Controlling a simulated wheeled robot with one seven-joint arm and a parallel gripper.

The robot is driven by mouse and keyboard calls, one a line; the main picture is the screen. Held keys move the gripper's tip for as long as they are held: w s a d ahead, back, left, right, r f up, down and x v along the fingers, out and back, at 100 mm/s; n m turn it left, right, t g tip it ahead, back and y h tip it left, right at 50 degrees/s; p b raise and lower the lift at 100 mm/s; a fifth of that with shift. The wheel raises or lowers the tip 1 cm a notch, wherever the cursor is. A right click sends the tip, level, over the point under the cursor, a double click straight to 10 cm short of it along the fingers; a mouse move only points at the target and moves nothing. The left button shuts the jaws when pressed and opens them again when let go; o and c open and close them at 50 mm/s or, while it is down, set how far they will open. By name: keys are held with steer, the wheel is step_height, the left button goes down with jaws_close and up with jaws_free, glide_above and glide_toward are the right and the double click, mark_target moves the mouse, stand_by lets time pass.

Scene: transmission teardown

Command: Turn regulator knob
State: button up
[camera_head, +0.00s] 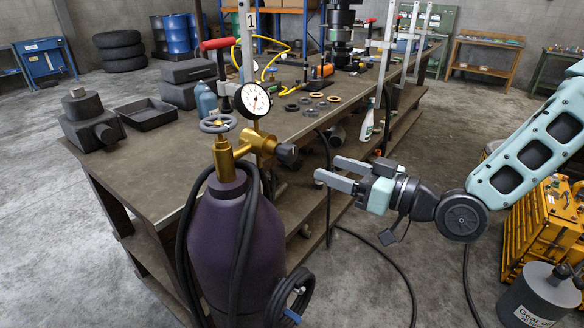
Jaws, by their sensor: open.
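A purple gas cylinder (225,235) stands upright in front of the workbench. A brass regulator (226,160) sits on its top, with a round white gauge (253,98) and a grey handwheel (217,123). A dark regulator knob (288,153) points right from the brass body. My gripper (327,168) is open and empty. Its two pale fingers point left toward the knob, with a small gap between fingertips and knob. Black hose hangs around the cylinder, and its coil (296,295) is at the lower right.
The workbench (170,176) behind carries a dark tray (146,114), dark castings, rings and a red-handled tool. A spray bottle (367,121) stands on its lower shelf. A yellow cabinet (535,225) and grey drum (535,298) are at right. A black hose crosses the floor.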

mark_target(293, 155)
steer(key=x, duration=1)
steer(key=shift+w+a, duration=0.15)
steer(key=shift+a, duration=0.05)
steer(key=c, duration=1)
